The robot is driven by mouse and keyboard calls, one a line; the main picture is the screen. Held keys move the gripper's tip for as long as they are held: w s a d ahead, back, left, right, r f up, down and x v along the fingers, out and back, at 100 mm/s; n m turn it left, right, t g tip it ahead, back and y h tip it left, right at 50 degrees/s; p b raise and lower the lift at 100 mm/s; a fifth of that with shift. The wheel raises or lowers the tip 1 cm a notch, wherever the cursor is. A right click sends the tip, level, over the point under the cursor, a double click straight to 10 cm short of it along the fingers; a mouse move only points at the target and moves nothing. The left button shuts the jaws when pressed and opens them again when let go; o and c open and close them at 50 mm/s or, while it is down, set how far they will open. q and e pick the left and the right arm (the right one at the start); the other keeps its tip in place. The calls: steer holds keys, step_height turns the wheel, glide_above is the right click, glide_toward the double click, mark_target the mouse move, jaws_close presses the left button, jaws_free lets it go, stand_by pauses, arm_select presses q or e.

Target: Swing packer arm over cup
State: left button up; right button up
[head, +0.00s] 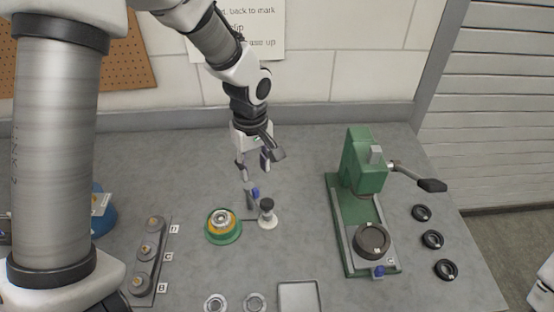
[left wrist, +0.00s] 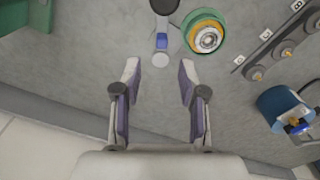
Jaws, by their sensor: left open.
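The packer (head: 267,214) stands on the bench as a small post with a black knob and a pale base. Its arm has a blue part (head: 255,192), which also shows in the left wrist view (left wrist: 161,41) with a pale round end beside it. The cup (head: 210,230) is green with a yellow and metal ring piece inside, just left of the packer; it also shows in the left wrist view (left wrist: 189,24). The packer arm appears beside the cup, not over it. My left gripper (head: 254,178) is open and empty, above and behind the blue part. My right gripper is out of view.
A green lever press (head: 365,172) stands at the right, with several black rings (head: 432,240) beyond it. A lettered rack (head: 148,257) and a blue container (head: 103,215) are at the left. A shallow tray (head: 299,284) lies at the front. The bench behind the press is clear.

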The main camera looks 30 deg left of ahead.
mark_target(255, 190)
arm_select(q)
steer(key=f, duration=0.1)
steer(key=s+f, duration=0.1)
steer(key=f, duration=0.1)
steer(key=shift+s+f+p, duration=0.1)
steer(key=shift+f+p, duration=0.15)
steer(key=shift+p, duration=0.1)
steer(key=f, duration=0.2)
steer(key=w+f, duration=0.1)
steer(key=f, duration=0.1)
steer(key=shift+w+f, duration=0.1)
steer(key=shift+w, duration=0.05)
steer(key=shift+s+r, duration=0.2)
steer(key=shift+s, duration=0.1)
steer(key=shift+c, duration=0.6)
steer(key=shift+s, duration=0.1)
steer(key=c, duration=0.6)
jaws_close()
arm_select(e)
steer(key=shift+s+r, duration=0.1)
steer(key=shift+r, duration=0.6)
